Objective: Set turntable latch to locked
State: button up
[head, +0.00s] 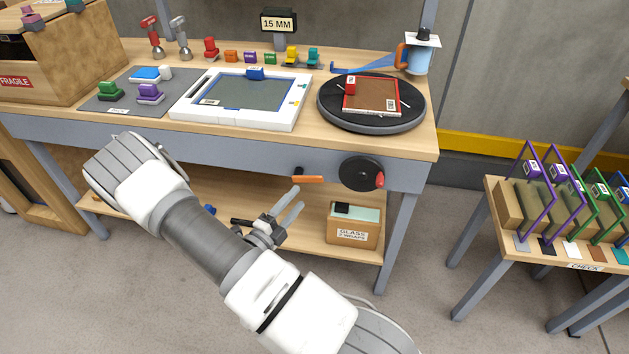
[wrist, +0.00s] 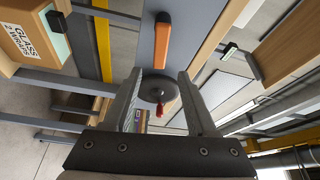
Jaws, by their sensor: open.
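The turntable (head: 420,112) is a round black disc on the right of the bench top, bearing a brown panel in a red frame (head: 372,95). Below it, on the bench's grey front rail, an orange lever (head: 308,179) with a black pivot at its left end lies about horizontal; I cannot tell for sure that it is the latch. The lever also shows at the top of the wrist view (wrist: 163,42). My gripper (head: 297,197) is open and empty, in front of and just below the lever in the head view. Its fingers (wrist: 159,76) point toward the rail, apart from the lever.
A black wheel with a red knob (head: 361,173) is on the rail right of the lever; it appears between my fingers in the wrist view (wrist: 157,91). A "GLASS" box (head: 353,233) stands on the lower shelf. A rack (head: 565,200) stands at right.

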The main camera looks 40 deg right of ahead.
aim_at(313, 180)
jog(key=b+x, duration=0.1)
jog(key=x, duration=0.8)
jog(key=shift+w+d, duration=0.1)
jog(key=shift+d, duration=0.15)
grip_shut()
dwell(1.0)
